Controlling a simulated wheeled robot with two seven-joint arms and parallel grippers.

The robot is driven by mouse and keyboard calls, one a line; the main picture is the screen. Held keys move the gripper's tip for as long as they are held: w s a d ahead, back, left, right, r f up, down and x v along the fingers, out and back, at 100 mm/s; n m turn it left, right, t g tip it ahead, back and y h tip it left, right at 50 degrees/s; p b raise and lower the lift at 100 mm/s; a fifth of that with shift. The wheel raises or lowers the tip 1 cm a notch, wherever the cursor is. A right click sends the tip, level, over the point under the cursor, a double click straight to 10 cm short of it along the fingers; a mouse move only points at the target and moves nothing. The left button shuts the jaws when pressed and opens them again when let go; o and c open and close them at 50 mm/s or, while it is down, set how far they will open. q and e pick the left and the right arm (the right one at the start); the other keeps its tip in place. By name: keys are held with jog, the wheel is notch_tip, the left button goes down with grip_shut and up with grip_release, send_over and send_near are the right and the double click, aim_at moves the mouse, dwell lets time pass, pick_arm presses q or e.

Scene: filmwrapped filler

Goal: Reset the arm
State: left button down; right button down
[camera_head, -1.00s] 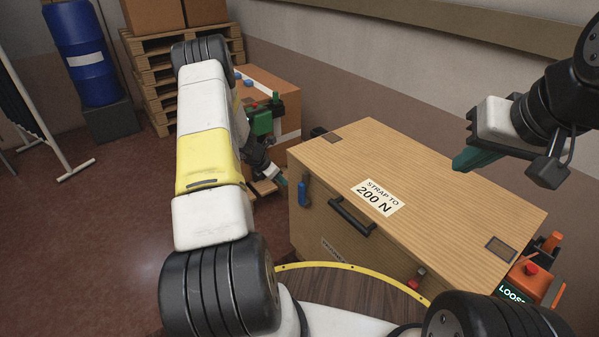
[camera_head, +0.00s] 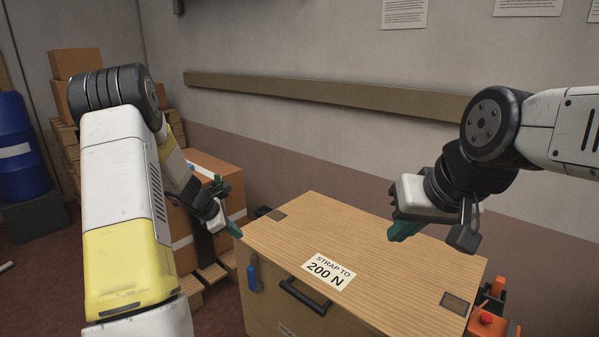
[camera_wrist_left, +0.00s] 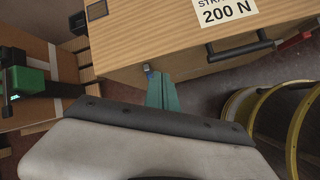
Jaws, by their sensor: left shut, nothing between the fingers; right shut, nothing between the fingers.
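My left gripper (camera_head: 236,229) shows in the head view with teal fingertips beside the upper left edge of the wooden crate. In the left wrist view its teal fingers (camera_wrist_left: 161,92) are together, with nothing between them, in front of the crate's side. My right gripper (camera_head: 400,231) hangs over the right back part of the crate, its teal fingers shut and empty. The wooden crate (camera_head: 385,262) bears a label (camera_head: 328,272) reading "STRAP TO 200 N" and a black handle (camera_head: 303,297).
A cardboard box (camera_head: 222,172) stands on pallets behind my left arm. A blue barrel (camera_head: 18,150) stands at far left. An orange tool (camera_head: 487,320) is at the crate's right end. A yellow-rimmed drum (camera_wrist_left: 290,120) shows in the left wrist view. A rail (camera_head: 330,97) runs along the wall.

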pick_arm(q)
jog(key=s+d+r+m, duration=0.5)
jog(key=s+r+m, duration=0.15)
jog(key=r, duration=0.35)
jog(key=s+d+r+m, duration=0.45)
jog(key=s+r, duration=0.25)
jog(key=r, duration=0.3)
jog(key=s+r+m+y, duration=0.1)
jog(key=s+r+m, duration=0.1)
jog(key=s+m, duration=0.4)
jog(key=s+r+m+t+y, duration=0.1)
jog(key=s+r+m, duration=0.2)
jog(key=s, duration=1)
jog(key=m, duration=0.3)
jog(key=shift+s+d+r, duration=0.2)
jog(key=shift+s+d, duration=0.05)
jog(key=shift+d, duration=0.15)
